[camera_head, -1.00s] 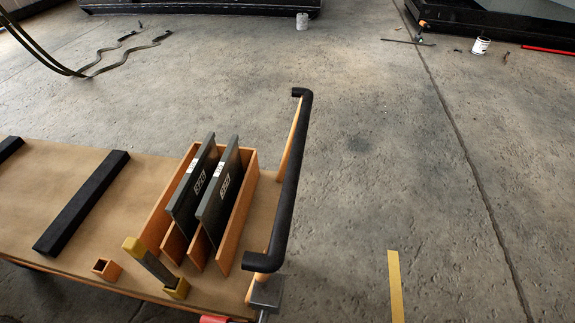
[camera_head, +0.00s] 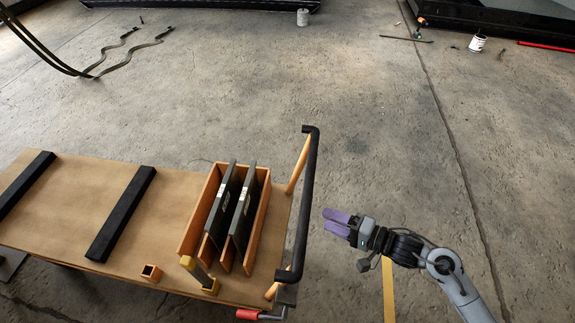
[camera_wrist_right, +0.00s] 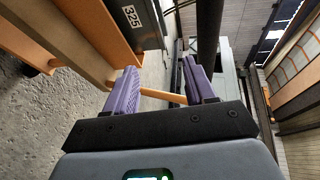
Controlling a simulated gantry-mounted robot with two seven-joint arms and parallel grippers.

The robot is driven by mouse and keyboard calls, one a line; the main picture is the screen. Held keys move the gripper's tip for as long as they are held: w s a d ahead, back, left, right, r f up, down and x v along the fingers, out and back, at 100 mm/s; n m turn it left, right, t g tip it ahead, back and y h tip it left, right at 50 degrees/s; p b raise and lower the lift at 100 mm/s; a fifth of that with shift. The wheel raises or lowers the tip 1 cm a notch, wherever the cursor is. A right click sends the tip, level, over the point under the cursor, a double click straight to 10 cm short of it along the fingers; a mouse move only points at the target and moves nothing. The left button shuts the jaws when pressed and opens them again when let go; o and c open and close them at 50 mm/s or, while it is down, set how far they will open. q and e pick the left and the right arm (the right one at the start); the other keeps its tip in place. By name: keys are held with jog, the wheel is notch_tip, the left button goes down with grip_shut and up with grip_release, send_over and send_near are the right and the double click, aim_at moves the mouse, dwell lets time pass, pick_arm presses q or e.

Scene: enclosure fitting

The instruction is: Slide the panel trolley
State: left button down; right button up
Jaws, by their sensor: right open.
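The panel trolley (camera_head: 75,190) is a flat tan deck on the left of the head view. Its black push handle (camera_head: 309,200) stands at the right end on orange posts. My right gripper (camera_head: 338,221) has purple fingers and is just right of the handle, open and apart from it. In the right wrist view the open fingers (camera_wrist_right: 163,95) point toward the trolley end, with an orange post (camera_wrist_right: 163,96) showing between them and the dark handle bar (camera_wrist_right: 208,40) beyond. The left gripper is in neither view.
An orange rack (camera_head: 192,226) on the deck holds two dark panels (camera_head: 243,212). Black strips (camera_head: 120,213) lie across the deck. A red-handled lever (camera_head: 248,314) sits at the near right corner. A yellow floor stripe (camera_head: 388,292) is under my right arm. The floor beyond is mostly clear.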

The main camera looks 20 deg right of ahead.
notch_tip(320, 180, up, 6)
jog(key=w+d+p, duration=0.1)
jog(key=w+p, duration=0.1)
pick_arm(q)
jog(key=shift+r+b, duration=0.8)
jog(key=shift+b, duration=0.1)
pick_arm(e)
jog(key=r+x, duration=0.1)
jog(key=x, duration=0.9)
jog(key=shift+w+n, duration=0.4)
jog(key=shift+w, duration=0.1)
jog(key=shift+f, duration=0.15)
jog(key=shift+c, duration=0.2)
jog(key=shift+c, duration=1.1)
grip_shut()
